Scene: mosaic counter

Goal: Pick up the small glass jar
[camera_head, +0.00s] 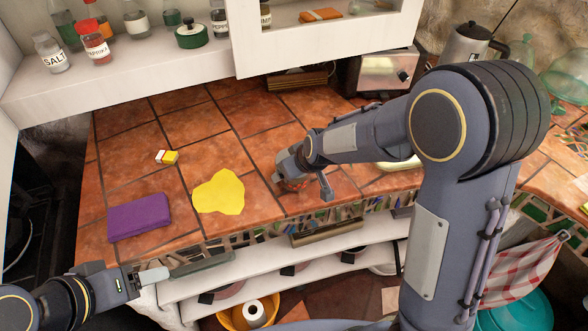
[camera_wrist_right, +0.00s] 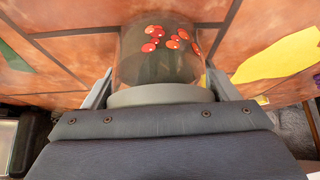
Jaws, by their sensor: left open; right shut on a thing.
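The small glass jar (camera_wrist_right: 160,62) fills the top middle of the right wrist view. It is clear, with red spots and a pale grey rim at the end near my wrist. My right gripper (camera_wrist_right: 160,90) is shut on it, with one finger on each side. In the head view my right gripper (camera_head: 300,172) is low over the counter's front part, and the jar is mostly hidden there. Whether the jar touches the tiles is not clear. My left gripper (camera_head: 150,276) is open and empty in front of the counter's edge, at the lower left.
On the tiled counter (camera_head: 212,122) lie a purple cloth (camera_head: 139,217), a yellow flat piece (camera_head: 219,192) and a small yellow-white block (camera_head: 167,157). A shelf (camera_head: 130,68) with several jars overhangs the back. A toaster (camera_head: 383,73) and a kettle (camera_head: 468,45) stand at the back right.

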